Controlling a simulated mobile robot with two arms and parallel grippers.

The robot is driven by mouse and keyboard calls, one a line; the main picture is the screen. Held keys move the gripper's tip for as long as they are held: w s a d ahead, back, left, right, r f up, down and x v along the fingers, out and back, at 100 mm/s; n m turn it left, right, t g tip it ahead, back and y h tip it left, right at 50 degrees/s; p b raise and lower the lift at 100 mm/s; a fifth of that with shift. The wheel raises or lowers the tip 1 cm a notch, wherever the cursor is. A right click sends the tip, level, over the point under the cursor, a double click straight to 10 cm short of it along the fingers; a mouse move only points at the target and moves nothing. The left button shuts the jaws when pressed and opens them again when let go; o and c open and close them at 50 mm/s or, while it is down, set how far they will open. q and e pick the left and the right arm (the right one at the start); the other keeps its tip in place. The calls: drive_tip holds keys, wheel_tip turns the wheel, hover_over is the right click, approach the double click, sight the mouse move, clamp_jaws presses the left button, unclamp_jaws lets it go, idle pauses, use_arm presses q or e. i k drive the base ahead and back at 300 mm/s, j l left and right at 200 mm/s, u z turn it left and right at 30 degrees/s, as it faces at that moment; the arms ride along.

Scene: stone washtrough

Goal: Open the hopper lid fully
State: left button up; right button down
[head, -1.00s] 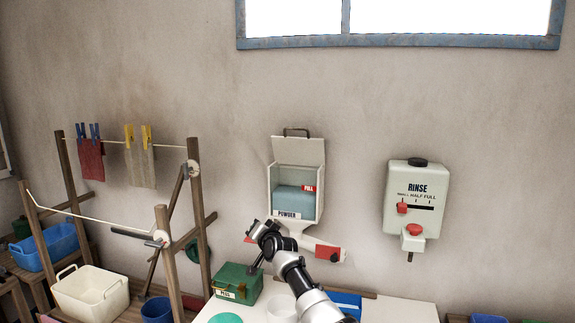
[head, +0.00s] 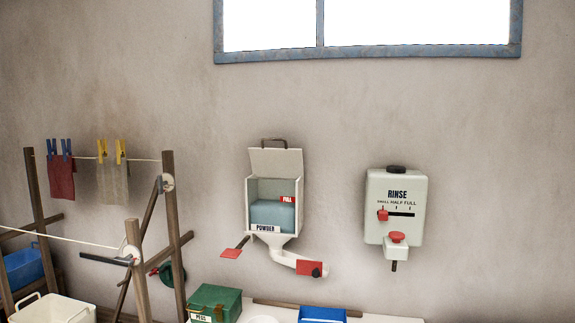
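The powder hopper (head: 261,228) is a white box on the wall, with a "POWDER" label on its lower front and a red "FULL" tag inside. Its lid (head: 276,162) is swung up and stands upright at the back of the box, its dark handle (head: 274,142) at the top. The blue-grey powder (head: 272,213) shows through the open front. A white chute with a red flap (head: 309,268) runs down to the right below it, and another red flap (head: 231,253) sticks out to the left. Neither of my grippers is in view.
A white rinse dispenser (head: 408,192) with red knobs hangs to the right. A wooden drying frame (head: 173,270) with pegged cloths stands left. Below are a green box (head: 215,299) and a blue tray (head: 322,314) on a white top. The wall around the hopper is clear.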

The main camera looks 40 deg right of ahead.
sight(286, 163)
drive_tip(key=i+j+z, duration=0.1)
drive_tip(key=i+z, duration=0.2)
drive_tip(key=z, duration=0.15)
drive_tip(key=i+j+z, duration=0.2)
drive_tip(key=z, duration=0.3)
